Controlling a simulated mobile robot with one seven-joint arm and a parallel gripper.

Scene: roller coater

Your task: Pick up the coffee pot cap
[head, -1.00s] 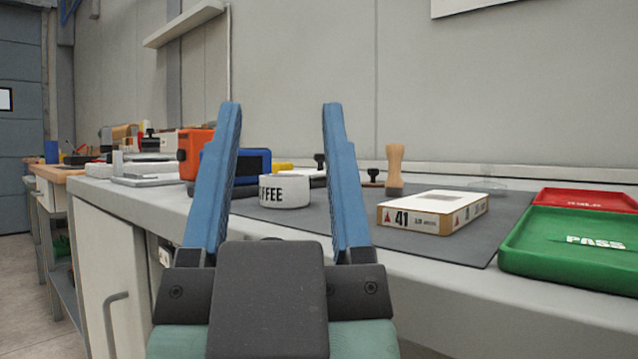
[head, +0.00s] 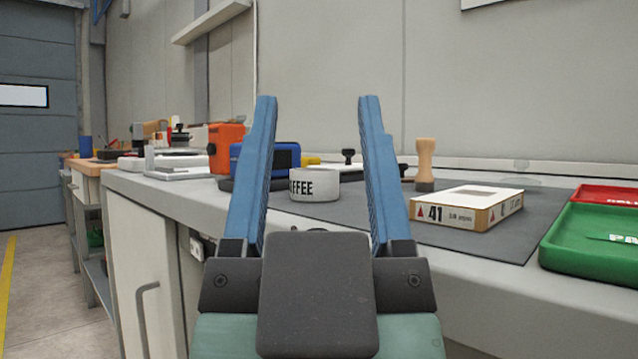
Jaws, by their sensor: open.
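A white round piece with black lettering ending in "FFEE" (head: 315,186) stands on the dark mat on the bench. It is the coffee pot cap as far as I can tell; its left edge is close to my left finger in the picture. My gripper (head: 318,175) is open and empty, with its two blue fingers pointing up and forward. The white piece shows in the gap between the fingers, farther off on the bench, and nothing touches it that I can see.
A green tray (head: 590,245) and a red tray (head: 605,195) are at the right. Orange (head: 227,148) and blue (head: 285,155) devices stand behind left.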

